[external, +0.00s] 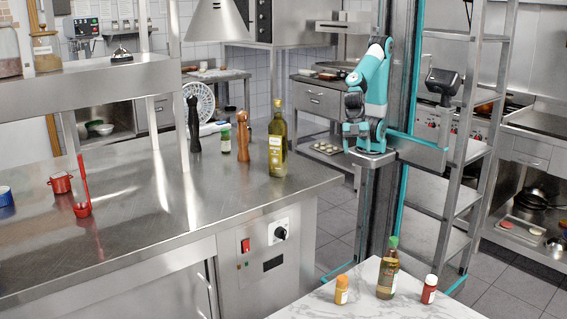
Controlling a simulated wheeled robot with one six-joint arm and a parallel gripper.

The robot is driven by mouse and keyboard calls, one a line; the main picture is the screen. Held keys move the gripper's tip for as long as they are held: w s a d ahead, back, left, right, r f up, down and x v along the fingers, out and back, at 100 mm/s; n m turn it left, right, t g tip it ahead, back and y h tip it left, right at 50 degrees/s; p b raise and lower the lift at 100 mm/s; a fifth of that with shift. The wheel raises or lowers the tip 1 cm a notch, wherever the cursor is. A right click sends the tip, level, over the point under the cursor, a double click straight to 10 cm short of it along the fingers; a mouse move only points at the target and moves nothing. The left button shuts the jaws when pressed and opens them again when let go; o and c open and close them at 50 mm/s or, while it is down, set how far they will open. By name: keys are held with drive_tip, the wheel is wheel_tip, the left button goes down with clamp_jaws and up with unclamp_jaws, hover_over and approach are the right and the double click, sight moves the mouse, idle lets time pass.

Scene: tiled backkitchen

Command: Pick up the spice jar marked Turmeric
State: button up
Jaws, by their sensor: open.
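A small jar with an orange cap and yellow-orange contents (341,291) stands upright on the white marble top at the bottom of the view. Its label is too small to read, but its colour fits turmeric. A red jar with a white label (429,290) stands to its right, beyond an oil bottle. A green-capped jar (226,140) stands on the steel counter; its label is also unreadable. My gripper (353,133) is open and small in the view, at the folded teal arm, far behind the marble top and apart from all jars.
The green-capped oil bottle (387,273) stands between the jars on the marble top (400,306). A taller oil bottle (278,140), a wooden mill (242,134) and a black mill (193,125) stand on the steel counter (130,220). A steel rack (470,150) is right of my arm.

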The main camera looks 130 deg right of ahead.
drive_tip(key=s+a+r+g, duration=0.2)
drive_tip(key=s+a, duration=0.1)
drive_tip(key=s, duration=0.3)
drive_tip(key=n+y+b, duration=0.1)
drive_tip(key=n+b, duration=1)
drive_tip(key=b, duration=0.1)
hover_over(342, 278)
drive_tip(key=d, duration=0.6)
wheel_tip(342, 278, down, 20)
drive_tip(key=b+x, duration=0.1)
drive_tip(key=x, duration=1)
drive_tip(key=shift+s+a+f, duration=0.15)
drive_tip(key=shift+f, duration=0.25)
drive_tip(key=shift+b+x, duration=0.65)
drive_tip(key=shift+x, duration=2.25)
drive_tip(key=shift+r, duration=0.1)
drive_tip(key=c, duration=1)
